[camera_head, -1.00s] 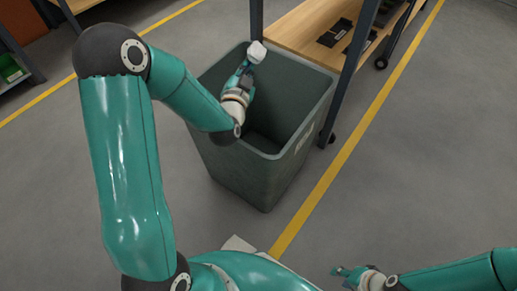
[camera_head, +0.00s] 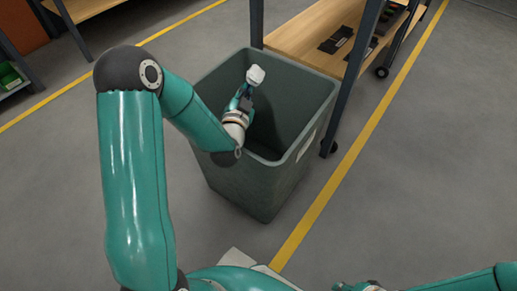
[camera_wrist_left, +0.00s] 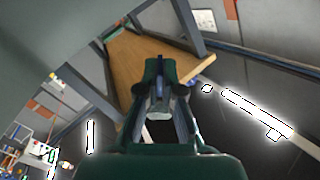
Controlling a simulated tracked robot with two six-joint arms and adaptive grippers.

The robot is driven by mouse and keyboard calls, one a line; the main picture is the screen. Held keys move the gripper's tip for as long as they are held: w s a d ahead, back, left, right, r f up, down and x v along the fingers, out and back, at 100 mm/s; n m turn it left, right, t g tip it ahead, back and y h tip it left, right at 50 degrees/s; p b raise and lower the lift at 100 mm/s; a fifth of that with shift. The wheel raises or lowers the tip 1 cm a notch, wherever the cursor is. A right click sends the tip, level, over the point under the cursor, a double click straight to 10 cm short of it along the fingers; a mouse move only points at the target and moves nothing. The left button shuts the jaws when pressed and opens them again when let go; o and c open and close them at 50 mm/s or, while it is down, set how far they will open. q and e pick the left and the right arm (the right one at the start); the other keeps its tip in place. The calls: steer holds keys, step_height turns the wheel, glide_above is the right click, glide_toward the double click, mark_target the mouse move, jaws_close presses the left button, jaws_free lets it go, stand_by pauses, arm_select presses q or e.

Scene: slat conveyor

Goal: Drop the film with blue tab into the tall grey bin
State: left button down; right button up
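The tall grey bin (camera_head: 235,180) stands on the floor in the middle of the head view, its mouth open upward. My left gripper (camera_head: 249,87) is over the bin's mouth, inside its rim as seen from the head. It is shut on a small crumpled whitish piece, the film (camera_head: 255,74), at its fingertips. A blue tab cannot be made out clearly in the head view. In the left wrist view my left gripper (camera_wrist_left: 160,80) fills the middle, with the film mostly hidden between the fingers. My right gripper (camera_head: 345,287) is cut off by the bottom edge.
A wooden-topped bench (camera_head: 305,38) with dark flat items (camera_head: 336,38) and a dark leg stands close behind and right of the bin. A yellow floor line (camera_head: 345,170) runs right of the bin. The floor farther right is clear.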

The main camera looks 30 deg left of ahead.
arm_select(q)
steer(key=c, duration=1.2)
jaws_free()
steer(key=shift+c, duration=0.2)
steer(key=shift+r, duration=0.1)
step_height(320, 180, up, 10)
steer(key=shift+f, duration=0.1)
steer(key=shift+f, duration=0.1)
